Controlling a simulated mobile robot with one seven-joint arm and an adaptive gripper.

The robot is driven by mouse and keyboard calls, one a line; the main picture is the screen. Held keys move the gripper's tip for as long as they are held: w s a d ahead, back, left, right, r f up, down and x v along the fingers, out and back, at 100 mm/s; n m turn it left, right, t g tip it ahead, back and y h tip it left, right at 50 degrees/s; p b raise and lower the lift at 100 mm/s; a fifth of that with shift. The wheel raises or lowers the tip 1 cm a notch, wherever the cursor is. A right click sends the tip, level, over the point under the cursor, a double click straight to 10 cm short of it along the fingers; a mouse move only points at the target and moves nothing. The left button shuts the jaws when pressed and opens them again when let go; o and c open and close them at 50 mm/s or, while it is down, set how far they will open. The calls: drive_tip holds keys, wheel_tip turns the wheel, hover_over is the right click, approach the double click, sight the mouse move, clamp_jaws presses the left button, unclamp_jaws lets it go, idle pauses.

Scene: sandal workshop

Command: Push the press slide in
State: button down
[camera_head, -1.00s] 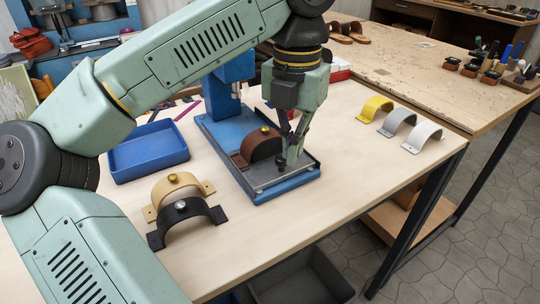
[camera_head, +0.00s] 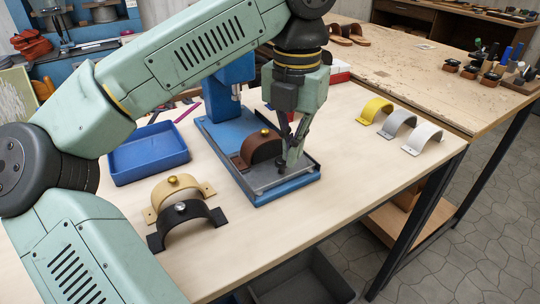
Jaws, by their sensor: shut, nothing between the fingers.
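The blue press (camera_head: 231,96) stands on the table with its blue base reaching toward the front. Its grey metal slide (camera_head: 266,181) lies in the base and carries a brown strap arch (camera_head: 262,150) with a brass knob. My gripper (camera_head: 287,165) is shut and empty, pointing down over the front right part of the slide, just beside the brown arch. The fingers hide part of the slide and its front edge. I cannot tell whether the fingertips touch the slide.
A blue tray (camera_head: 148,155) lies left of the press. A tan arch (camera_head: 177,186) and a black arch (camera_head: 186,225) stand in front left. Yellow (camera_head: 376,105), grey (camera_head: 397,122) and white (camera_head: 423,135) arches stand at the right.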

sight(270, 153)
drive_tip(key=shift+f, duration=0.1)
drive_tip(key=shift+f+b, duration=1.85)
drive_tip(key=shift+f, duration=0.5)
